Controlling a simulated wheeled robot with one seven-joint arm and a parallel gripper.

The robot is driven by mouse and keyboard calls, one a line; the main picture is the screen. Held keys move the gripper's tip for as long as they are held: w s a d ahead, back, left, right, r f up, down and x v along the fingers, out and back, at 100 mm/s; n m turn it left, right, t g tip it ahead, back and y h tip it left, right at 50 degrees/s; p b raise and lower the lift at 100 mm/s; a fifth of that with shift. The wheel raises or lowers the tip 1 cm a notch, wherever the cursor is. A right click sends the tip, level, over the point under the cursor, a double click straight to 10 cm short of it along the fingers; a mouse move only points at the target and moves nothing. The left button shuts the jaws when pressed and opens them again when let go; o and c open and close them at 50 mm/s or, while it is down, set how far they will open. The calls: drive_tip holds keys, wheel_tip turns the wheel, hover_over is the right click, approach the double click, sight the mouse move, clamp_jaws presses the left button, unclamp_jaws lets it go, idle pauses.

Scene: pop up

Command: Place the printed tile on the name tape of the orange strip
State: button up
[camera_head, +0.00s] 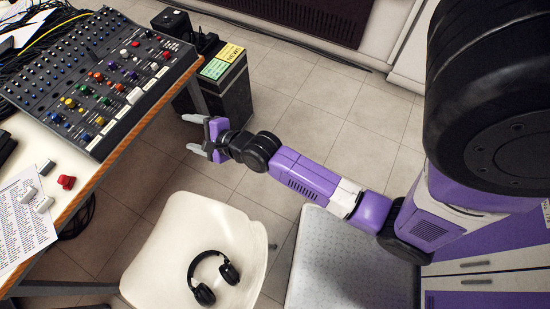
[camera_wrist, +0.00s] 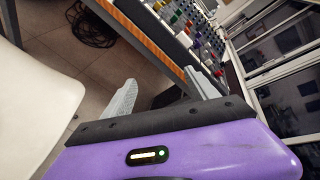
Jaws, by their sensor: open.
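My gripper (camera_head: 192,134) is open and empty, over the floor between the table and the black box. In the wrist view my gripper (camera_wrist: 160,80) shows its two grey fingers apart with nothing between them. The mixing console (camera_head: 110,75) lies on the table, left of my gripper, and shows again in the wrist view (camera_wrist: 193,18). It carries rows of coloured knobs, some orange. A white piece (camera_head: 133,96) sits near its right edge. Small white blocks (camera_head: 43,204) lie on the table. I cannot tell which piece is the printed tile or which tape belongs to the orange strip.
The table (camera_head: 75,160) has an orange-brown edge. A red piece (camera_head: 67,182) and a printed sheet (camera_head: 22,225) lie on it. A black box (camera_head: 225,92) bears yellow and green labels. A white chair (camera_head: 175,235) holds headphones (camera_head: 205,292). Cables lie at the table's back.

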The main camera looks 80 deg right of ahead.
drive_tip(key=s+a+r+n+y, duration=0.1)
drive_tip(key=s+a+n, duration=0.6)
drive_tip(key=s+n, duration=0.35)
drive_tip(key=s+a+r+n+y, duration=0.1)
drive_tip(key=s+a+r+n, duration=0.4)
drive_tip(key=s+r+n, duration=0.2)
drive_tip(key=s+a+r+n+t+y, duration=0.1)
drive_tip(key=s+a+r+n, duration=0.4)
drive_tip(key=s+n, duration=0.5)
drive_tip(key=shift+a+r+t+y, duration=0.3)
drive_tip(key=shift+a+r+y, duration=0.1)
drive_tip(key=shift+r, duration=0.55)
drive_tip(key=shift+n, duration=0.25)
